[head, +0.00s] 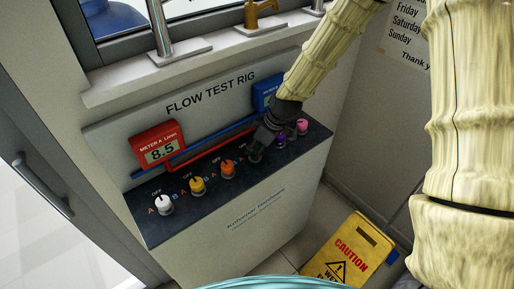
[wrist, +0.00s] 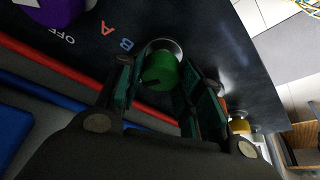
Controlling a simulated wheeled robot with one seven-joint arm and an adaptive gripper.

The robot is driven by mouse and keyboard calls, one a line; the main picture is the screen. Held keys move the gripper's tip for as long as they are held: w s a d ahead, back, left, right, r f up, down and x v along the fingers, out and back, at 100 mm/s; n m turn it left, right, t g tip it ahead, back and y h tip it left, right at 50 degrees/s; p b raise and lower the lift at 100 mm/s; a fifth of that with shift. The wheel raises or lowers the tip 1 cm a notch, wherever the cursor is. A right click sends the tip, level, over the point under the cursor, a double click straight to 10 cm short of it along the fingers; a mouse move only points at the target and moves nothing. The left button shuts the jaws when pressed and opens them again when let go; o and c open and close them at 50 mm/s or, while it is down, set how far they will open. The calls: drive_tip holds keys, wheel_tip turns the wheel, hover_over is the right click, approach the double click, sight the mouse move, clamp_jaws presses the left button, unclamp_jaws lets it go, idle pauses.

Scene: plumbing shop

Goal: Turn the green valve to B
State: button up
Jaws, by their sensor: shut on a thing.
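The green valve (wrist: 160,72) is a round green knob on the dark panel, in the middle of the wrist view. My gripper (wrist: 157,88) is shut on it, one finger on each side. A dark mark shows on the knob's lower left, but I cannot tell which setting it points to. A letter B (wrist: 127,45) is printed just left of the knob in the wrist view. In the head view my gripper (head: 260,145) comes down on the panel between the orange and purple valves and hides most of the green knob.
White (head: 165,205), yellow (head: 198,186) and orange (head: 228,169) valves stand to the left, purple (head: 281,140) and pink (head: 302,127) to the right. Red meter A (head: 157,146) reads 8.5. The blue meter (head: 266,93) is partly hidden. A yellow caution sign (head: 352,250) stands on the floor.

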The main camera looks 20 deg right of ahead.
drive_tip(key=m+t+h, duration=0.1)
drive_tip(key=m, duration=0.3)
drive_tip(key=shift+a+r+m, duration=0.1)
drive_tip(key=shift+m, duration=0.2)
drive_tip(key=shift+m+t+h, duration=0.3)
drive_tip(key=shift+m+h, duration=0.6)
drive_tip(key=shift+m, duration=1)
drive_tip(key=o, duration=1)
drive_tip(key=v, duration=1.2)
